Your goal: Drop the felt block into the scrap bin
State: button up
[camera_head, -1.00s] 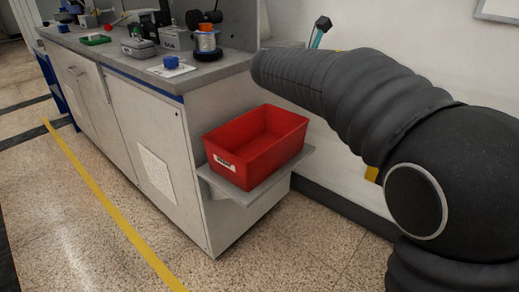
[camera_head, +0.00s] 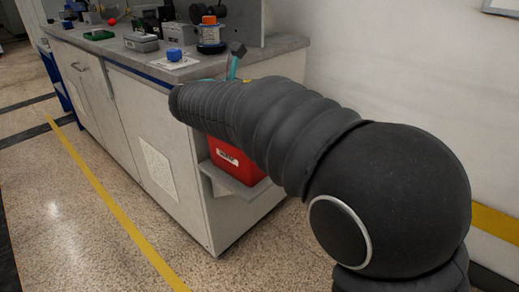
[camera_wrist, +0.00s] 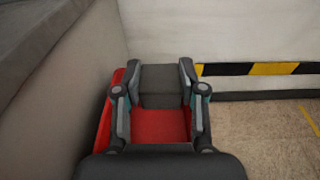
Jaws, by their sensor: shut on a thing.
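The felt block (camera_wrist: 162,88), dark grey, sits between the two fingers of my gripper (camera_wrist: 160,72) in the wrist view. The gripper is shut on it. The scrap bin (camera_wrist: 161,126) is red and shows below and behind the block and fingers, so the block appears over the bin. In the head view the red bin (camera_head: 237,164) stands on a grey shelf at the end of the bench. My arm hides most of the bin and the block there; only a little of the gripper (camera_head: 235,60) shows above the arm.
The bin's shelf (camera_head: 235,188) juts from the bench's end panel. A wall with a black-yellow stripe (camera_wrist: 260,69) is close by. Floor in front is clear.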

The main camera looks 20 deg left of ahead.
jog(key=shift+f+b, duration=1.4)
jog(key=shift+f, duration=0.45)
jog(key=shift+r, duration=0.1)
jog(key=o, duration=0.9)
jog(key=v, duration=1.2)
jog(key=shift+d, duration=0.1)
